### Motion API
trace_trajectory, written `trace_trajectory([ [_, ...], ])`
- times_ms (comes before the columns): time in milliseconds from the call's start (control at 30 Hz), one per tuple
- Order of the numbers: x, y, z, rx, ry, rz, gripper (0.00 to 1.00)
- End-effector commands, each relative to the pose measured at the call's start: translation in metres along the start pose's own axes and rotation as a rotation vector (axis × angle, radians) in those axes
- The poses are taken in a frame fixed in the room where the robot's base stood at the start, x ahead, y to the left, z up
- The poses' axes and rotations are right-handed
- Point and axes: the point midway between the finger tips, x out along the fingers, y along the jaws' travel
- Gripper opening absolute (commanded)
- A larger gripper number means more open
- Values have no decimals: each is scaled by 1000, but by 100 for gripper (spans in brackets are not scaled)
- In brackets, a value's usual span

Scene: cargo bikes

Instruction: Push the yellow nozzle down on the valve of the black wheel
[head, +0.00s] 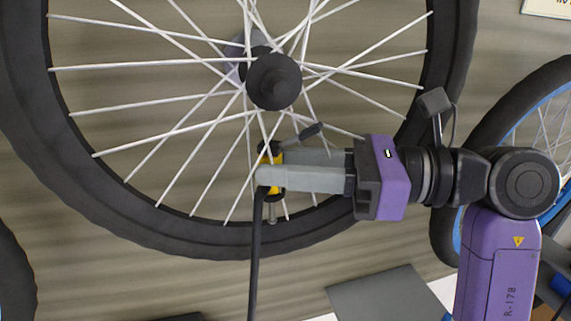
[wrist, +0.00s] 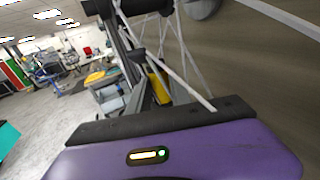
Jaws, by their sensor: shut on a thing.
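The black wheel (head: 205,238) fills the left and middle of the head view, with white spokes and a dark hub. The valve (head: 272,214) is a short grey stem at the lower inner rim. The yellow nozzle (head: 276,158) has black ends, a dark lever and a black hose hanging down. My gripper (head: 265,168) is shut on the nozzle from the right, and its fingers hide part of it. The nozzle's lower black end is in line with the valve top; I cannot tell how far it is over it. The wrist view also shows the yellow nozzle (wrist: 159,88) between the fingers.
White spokes surround the fingers closely. A blue-rimmed wheel (head: 553,100) stands behind my arm on the right. A grey panel (head: 390,296) lies at the bottom. The wrist view shows a workshop floor (wrist: 40,122) on the left.

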Motion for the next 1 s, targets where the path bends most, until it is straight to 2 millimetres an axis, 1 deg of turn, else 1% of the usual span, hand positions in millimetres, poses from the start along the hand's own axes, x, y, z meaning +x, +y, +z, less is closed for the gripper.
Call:
trace_trajectory([
  [100,0,0,-3,-1,-1,-1,0],
  [433,0,0,-2,0,-1,-1,0],
  [1000,0,0,-7,0,-1,-1,0],
])
